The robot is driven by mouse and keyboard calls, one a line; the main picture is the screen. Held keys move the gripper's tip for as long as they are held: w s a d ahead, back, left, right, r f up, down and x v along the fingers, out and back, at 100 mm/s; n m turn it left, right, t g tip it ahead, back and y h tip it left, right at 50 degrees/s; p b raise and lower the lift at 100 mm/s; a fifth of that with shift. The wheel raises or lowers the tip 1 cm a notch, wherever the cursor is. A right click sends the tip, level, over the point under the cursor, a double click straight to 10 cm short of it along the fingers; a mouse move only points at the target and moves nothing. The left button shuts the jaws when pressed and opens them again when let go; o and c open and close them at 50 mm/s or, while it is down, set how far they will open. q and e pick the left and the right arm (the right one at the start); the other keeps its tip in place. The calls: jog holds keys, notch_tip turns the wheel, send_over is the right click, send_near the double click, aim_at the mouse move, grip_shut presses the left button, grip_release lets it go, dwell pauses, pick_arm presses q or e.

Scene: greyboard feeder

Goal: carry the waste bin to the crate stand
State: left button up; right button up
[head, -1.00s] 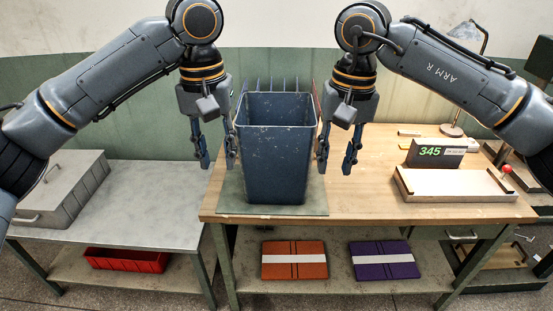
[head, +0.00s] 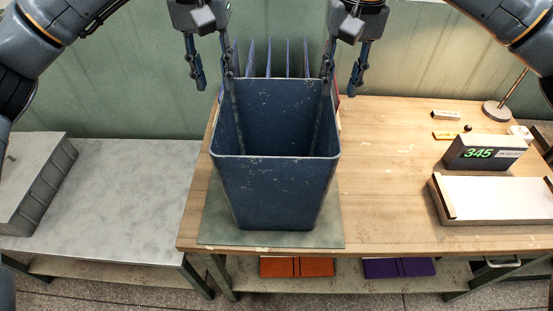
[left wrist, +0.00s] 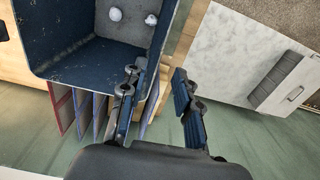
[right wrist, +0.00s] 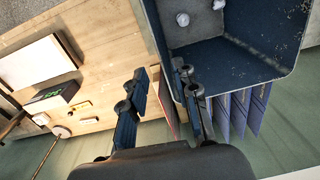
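The dark blue waste bin (head: 275,190) stands upright on a green mat (head: 220,228) on the wooden bench. Wrist views show small white balls inside it. My left gripper (head: 213,80) is open at the bin's far left corner. In the left wrist view, one finger overlaps the bin's side and the other is outside. My right gripper (head: 342,85) is open at the far right corner, similarly placed in the right wrist view. Neither is closed on the rim; contact cannot be told. A grey table (head: 120,200) stands left; whether it is the crate stand is unclear.
Blue upright dividers (head: 270,58) stand right behind the bin. A display reading 345 (head: 484,153), a white-topped tray (head: 495,198) and a lamp base (head: 497,110) are at right. A grey box (head: 35,190) sits on the grey table's left; its right part is clear.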

aim_at(224, 132)
pick_arm(q)
jog(key=shift+s+r, duration=0.1)
jog(key=shift+s, duration=0.3)
pick_arm(e)
jog(key=shift+s+r, duration=0.1)
jog(key=shift+s, duration=0.3)
